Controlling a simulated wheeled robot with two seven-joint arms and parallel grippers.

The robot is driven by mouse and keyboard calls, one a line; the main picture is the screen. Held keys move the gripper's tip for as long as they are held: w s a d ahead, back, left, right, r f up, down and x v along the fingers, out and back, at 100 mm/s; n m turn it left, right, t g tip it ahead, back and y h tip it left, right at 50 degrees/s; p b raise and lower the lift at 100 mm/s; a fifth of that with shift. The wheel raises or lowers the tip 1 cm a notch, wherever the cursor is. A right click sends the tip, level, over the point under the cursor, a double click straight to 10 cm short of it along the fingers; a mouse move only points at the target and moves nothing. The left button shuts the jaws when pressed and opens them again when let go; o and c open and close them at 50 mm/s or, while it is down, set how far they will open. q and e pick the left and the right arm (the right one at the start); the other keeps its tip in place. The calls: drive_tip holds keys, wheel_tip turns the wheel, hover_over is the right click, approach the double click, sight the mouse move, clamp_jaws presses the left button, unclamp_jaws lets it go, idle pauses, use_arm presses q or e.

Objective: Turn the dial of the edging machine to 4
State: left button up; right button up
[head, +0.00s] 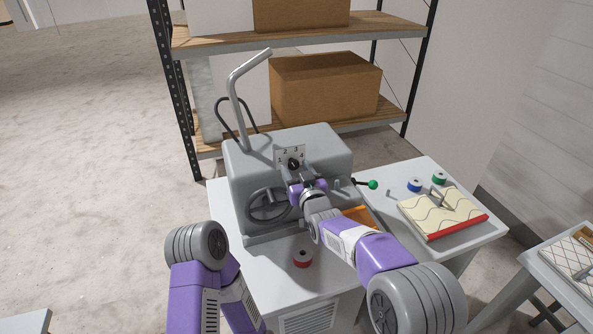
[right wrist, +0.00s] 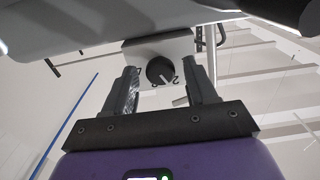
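The grey edging machine (head: 322,146) stands on the white table. Its black dial (head: 294,163) sits on a light number plate (head: 283,153) on the front, with a 2 and a 3 readable above it. My right gripper (head: 293,178) is just in front of the dial. In the right wrist view the dial (right wrist: 160,70) lies between the two open fingers, with a gap on each side; a white pointer mark shows at its lower right, close to a 2. I cannot tell the exact setting. My left arm shows at the lower left, but its gripper is out of view.
A handwheel (head: 266,205) is on the machine's front left, and a green-knobbed lever (head: 372,185) on its right. A red spool (head: 302,257) stands on the table in front. A quilted pad (head: 440,212) and two spools lie at right. Shelves with boxes (head: 325,88) stand behind.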

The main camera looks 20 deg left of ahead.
drive_tip(key=c, duration=0.9)
drive_tip(key=shift+f+m+b, duration=0.1)
drive_tip(key=shift+m+b, duration=0.2)
drive_tip(key=shift+b, duration=0.3)
drive_tip(key=m+b, duration=0.5)
drive_tip(key=b, duration=0.1)
drive_tip(key=shift+m+b, duration=0.3)
drive_tip(key=shift+b, duration=0.1)
drive_tip(key=shift+m+b, duration=0.65)
drive_tip(key=shift+m, duration=0.25)
drive_tip(key=m+b, duration=0.1)
drive_tip(key=m, duration=0.1)
drive_tip(key=shift+m+b, duration=0.4)
drive_tip(key=m+b, duration=0.1)
drive_tip(key=m, duration=0.1)
drive_tip(key=shift+m, duration=0.3)
drive_tip(key=m, duration=0.1)
drive_tip(key=m+b, duration=0.1)
drive_tip(key=m, duration=0.1)
drive_tip(key=shift+r+m, duration=0.2)
drive_tip(key=shift+m, duration=0.1)
drive_tip(key=shift+m+b, duration=0.7)
drive_tip(key=shift+m, duration=0.7)
drive_tip(key=shift+r, duration=0.1)
